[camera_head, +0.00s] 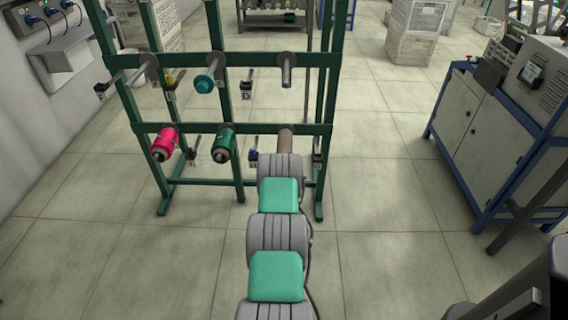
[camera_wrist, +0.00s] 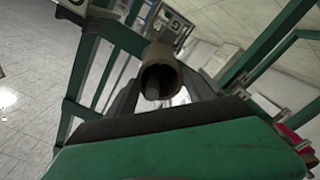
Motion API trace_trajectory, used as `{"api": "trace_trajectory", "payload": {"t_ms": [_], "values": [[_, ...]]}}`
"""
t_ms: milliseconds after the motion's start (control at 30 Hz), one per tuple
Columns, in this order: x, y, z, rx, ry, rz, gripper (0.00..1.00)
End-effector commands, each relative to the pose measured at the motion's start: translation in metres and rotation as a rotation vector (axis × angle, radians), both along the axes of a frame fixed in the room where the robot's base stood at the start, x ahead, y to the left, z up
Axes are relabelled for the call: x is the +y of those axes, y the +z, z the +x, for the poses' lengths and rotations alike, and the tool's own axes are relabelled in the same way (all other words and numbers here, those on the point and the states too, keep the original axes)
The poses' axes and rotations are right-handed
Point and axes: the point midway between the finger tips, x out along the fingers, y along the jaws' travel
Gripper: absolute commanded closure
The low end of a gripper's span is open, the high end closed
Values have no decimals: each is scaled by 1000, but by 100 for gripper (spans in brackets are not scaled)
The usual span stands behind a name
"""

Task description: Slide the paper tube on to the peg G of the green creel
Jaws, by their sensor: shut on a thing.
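The brown paper tube (camera_head: 286,137) is at the lower right of the green creel (camera_head: 262,59), in line with the lower rail. In the wrist view the tube (camera_wrist: 161,66) shows its open near end, with a grey rod end inside it that looks like a peg. A label reading G (camera_wrist: 177,22) is just behind the tube. My gripper (camera_wrist: 160,85) is shut on the tube, with grey fingers on both sides of it. In the head view my arm hides the gripper. How far the tube sits along the peg cannot be told.
A pink bobbin (camera_head: 164,143) and a green bobbin (camera_head: 223,142) sit on lower pegs to the left. A grey cabinet (camera_head: 470,130) stands at the right. The floor between it and the creel is clear.

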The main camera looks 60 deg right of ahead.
Motion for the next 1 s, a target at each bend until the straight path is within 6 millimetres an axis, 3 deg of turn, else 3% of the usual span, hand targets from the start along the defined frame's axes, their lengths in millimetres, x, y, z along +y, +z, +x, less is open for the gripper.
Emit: {"api": "trace_trajectory", "payload": {"t_ms": [100,133,400,733,1000], "values": [[0,0,0,-1,0,-1,88],[0,0,0,-1,0,-1,37],[0,0,0,0,0,0,15],[5,0,-3,1,0,1,14],[49,0,-31,1,4,2,14]]}}
